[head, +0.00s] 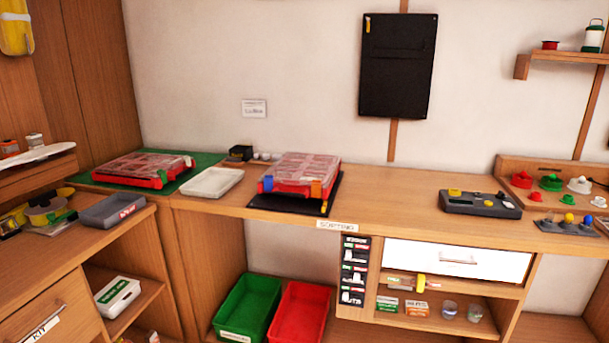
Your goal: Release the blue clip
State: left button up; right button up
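A red organizer case (290,192) with a clear lid stands on a black mat (329,195) on the wooden bench. The lid looks shut. The blue clip is too small to tell whether it is latched. Neither of my grippers is in view, and nothing touches the case.
A white tray (212,182) lies just left of the case. A second red case (143,171) lies on a green mat (206,158) farther left. A grey device (480,204) stands at the right. The bench between case and device is clear. Green (247,309) and red (299,313) bins stand below.

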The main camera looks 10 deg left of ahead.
aim_at(268, 181)
jog(key=i+j+z, duration=0.15)
jog(key=j, duration=0.2)
jog(key=i+j+z, duration=0.3)
jog(key=i+j, duration=0.15)
jog(key=j, duration=0.3)
jog(key=i+j+z, duration=0.15)
jog(key=j, duration=0.3)
jog(key=i+j+z, duration=0.15)
jog(key=j, duration=0.25)
jog(key=i+j+z, duration=0.15)
jog(key=j, duration=0.3)
jog(key=j+z, duration=0.15)
jog(key=j, duration=0.3)
jog(key=i, duration=0.05)
